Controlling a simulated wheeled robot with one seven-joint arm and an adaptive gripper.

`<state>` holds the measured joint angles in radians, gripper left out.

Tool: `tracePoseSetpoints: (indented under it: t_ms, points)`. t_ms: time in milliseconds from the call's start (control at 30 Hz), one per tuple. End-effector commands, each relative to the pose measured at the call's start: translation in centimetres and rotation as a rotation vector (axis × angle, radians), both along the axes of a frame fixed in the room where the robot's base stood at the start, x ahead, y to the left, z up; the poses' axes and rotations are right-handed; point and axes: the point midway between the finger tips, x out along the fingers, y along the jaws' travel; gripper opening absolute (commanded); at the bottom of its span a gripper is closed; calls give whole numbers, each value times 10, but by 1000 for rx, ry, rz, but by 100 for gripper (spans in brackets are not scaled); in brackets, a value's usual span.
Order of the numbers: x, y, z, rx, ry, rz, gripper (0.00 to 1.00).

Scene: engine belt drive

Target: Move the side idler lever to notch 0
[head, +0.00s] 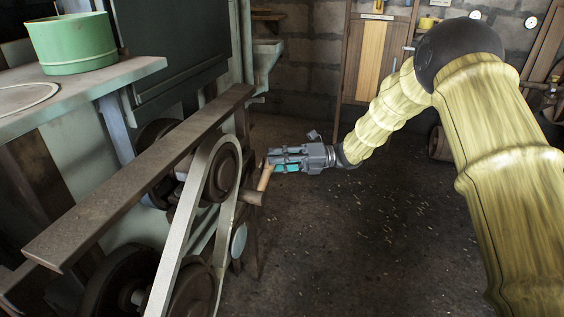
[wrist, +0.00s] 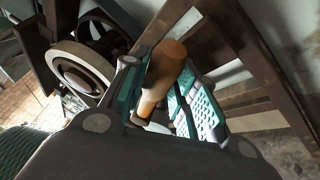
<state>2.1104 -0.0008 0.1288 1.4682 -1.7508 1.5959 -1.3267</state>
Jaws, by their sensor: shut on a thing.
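The side idler lever shows its wooden handle (head: 265,180) beside the belt pulley in the head view. The orange-brown handle (wrist: 168,65) fills the space between the teal finger pads in the wrist view. My gripper (head: 272,160) reaches in from the right and is shut on the handle near its upper end. In the wrist view my gripper (wrist: 165,88) has one finger on each side of the handle. No notch marks can be made out, so I cannot tell the lever's notch.
A pale belt (head: 178,235) runs around the pulley (head: 222,172) just left of my gripper. A long brown beam (head: 140,172) lies above the drive. A green pot (head: 72,43) stands on the bench at upper left. The floor (head: 370,230) right of the machine is clear.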

Motion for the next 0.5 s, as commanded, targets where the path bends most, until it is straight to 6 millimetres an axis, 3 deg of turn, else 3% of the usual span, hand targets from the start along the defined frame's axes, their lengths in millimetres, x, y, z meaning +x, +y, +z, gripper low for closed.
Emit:
tracePoseSetpoints:
  t_ms: [233,267,300,367,500]
  points:
    - [0,0,1,1,-4,2,0]
    - [0,0,1,1,-4,2,30]
    - [0,0,1,1,-4,2,37]
    - [0,0,1,1,-4,2,48]
    - [0,0,1,1,-3,1,49]
